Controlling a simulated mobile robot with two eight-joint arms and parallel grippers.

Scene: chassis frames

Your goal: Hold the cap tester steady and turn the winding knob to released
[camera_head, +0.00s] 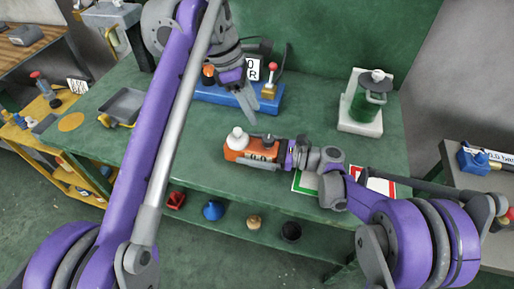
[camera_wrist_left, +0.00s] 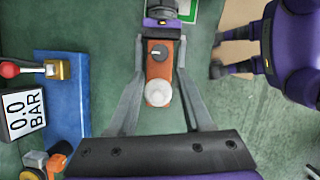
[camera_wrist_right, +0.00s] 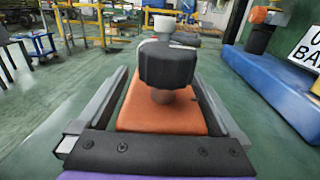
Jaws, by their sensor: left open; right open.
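The cap tester (camera_head: 236,155) is an orange block on the green bench. A white round cap (camera_head: 238,138) stands at its left end. A black knob (camera_head: 270,138) is at its right end. The knob (camera_wrist_left: 160,54) shows a pale mark in the left wrist view; which setting it marks cannot be read. My left gripper (camera_head: 252,115) is open and empty, above and behind the tester, pointing down. My right gripper (camera_wrist_right: 160,78) is open at the tester's right end, with fingers on both sides of the orange body (camera_wrist_right: 150,122); contact cannot be told.
Behind the tester is a blue base (camera_head: 222,96) with a gauge sign (camera_head: 253,70) and a red-knobbed lever (camera_head: 272,72). A green canister on a pale stand (camera_head: 360,127) is at the right. A grey tray (camera_head: 122,104) lies left. Green and red-bordered mats are partly under my right arm.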

